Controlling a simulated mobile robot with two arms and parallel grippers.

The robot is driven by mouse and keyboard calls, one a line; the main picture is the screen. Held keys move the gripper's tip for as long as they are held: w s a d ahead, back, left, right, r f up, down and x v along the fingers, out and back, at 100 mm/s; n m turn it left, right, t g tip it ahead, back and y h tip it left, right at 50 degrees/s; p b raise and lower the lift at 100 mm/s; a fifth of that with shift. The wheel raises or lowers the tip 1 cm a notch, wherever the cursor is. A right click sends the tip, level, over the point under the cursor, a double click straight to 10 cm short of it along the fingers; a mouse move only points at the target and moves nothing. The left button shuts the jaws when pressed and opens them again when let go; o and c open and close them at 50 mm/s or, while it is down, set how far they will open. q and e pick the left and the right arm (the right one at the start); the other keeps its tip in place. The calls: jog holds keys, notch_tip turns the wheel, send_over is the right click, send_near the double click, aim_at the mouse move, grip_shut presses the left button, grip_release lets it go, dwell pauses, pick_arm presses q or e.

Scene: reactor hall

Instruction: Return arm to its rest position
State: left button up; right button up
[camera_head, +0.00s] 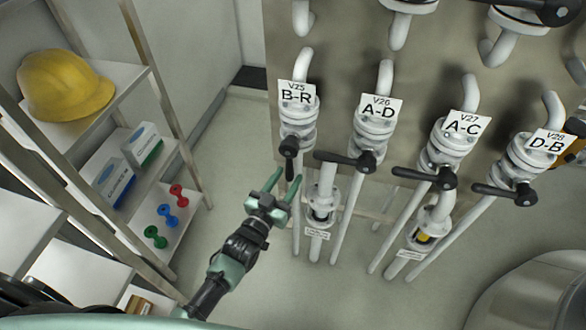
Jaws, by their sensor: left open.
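The fingertips are just below the black handle (289,158) of the valve labelled V25 B-R (297,94). I cannot tell whether they touch it. That handle points toward me, while the handles of V26 A-D (345,160), V27 A-C (425,178) and V28 D-B (505,192) lie crosswise. My right gripper is not in view.
A shelf unit at the left holds a yellow hard hat (64,85), two small boxes (141,145), and red, blue (167,215) and green dumbbell-shaped items. A rounded metal vessel (535,290) is at lower right. Floor at bottom centre is clear.

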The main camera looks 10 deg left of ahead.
pick_arm(q)
jog(key=shift+v, duration=1.2)
